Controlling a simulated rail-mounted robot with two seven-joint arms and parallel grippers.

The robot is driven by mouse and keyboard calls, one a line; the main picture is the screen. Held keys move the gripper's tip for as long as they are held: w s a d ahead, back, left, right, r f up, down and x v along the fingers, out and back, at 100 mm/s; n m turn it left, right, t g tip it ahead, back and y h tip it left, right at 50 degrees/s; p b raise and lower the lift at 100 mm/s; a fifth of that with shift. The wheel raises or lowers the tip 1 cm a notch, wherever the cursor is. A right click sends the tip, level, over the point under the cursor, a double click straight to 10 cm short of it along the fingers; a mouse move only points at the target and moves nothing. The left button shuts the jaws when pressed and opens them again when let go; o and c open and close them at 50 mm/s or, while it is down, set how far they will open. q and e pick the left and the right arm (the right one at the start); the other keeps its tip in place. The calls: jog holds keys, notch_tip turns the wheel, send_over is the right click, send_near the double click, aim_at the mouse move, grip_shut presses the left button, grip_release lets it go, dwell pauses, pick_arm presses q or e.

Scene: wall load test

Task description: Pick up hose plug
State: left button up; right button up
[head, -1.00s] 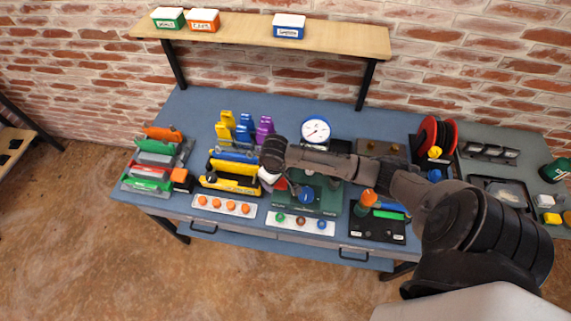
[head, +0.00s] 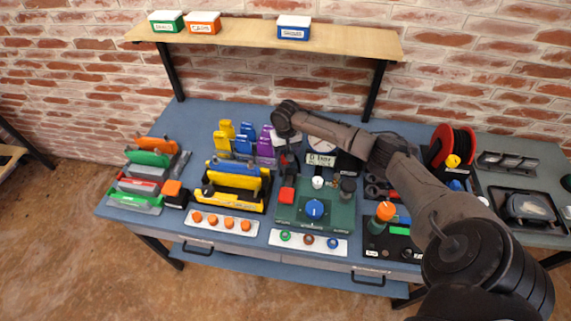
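My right arm comes in from the right, and its gripper (head: 290,165) hangs down over the back left of the green test board (head: 335,219). The fingers are small and dark, so I cannot tell whether they are open or hold anything. The board carries a blue knob (head: 315,210), a white knob (head: 318,182) and a red block (head: 287,195). At the right, a red hose reel (head: 440,138) has a yellow piece (head: 453,161) at its front; I cannot tell whether this is the hose plug. My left gripper is not in view.
The gauge (head: 322,147) is partly hidden behind my arm. Coloured clamps (head: 243,139) stand left of the gripper, with a yellow-and-black holder (head: 233,190) in front. An orange-topped bottle (head: 384,216) stands right of the board. The bench's back left is clear.

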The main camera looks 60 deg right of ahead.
aim_at(285, 162)
jog(key=shift+f, duration=0.8)
jog(key=shift+w+a+f+b, duration=0.1)
jog(key=shift+f+b, duration=0.6)
jog(key=shift+f, duration=1.9)
jog(key=c, duration=1.1)
jog(key=shift+r, duration=0.1)
notch_tip(285, 162, up, 10)
jog(key=shift+f+p, duration=0.1)
jog(key=shift+p, duration=0.9)
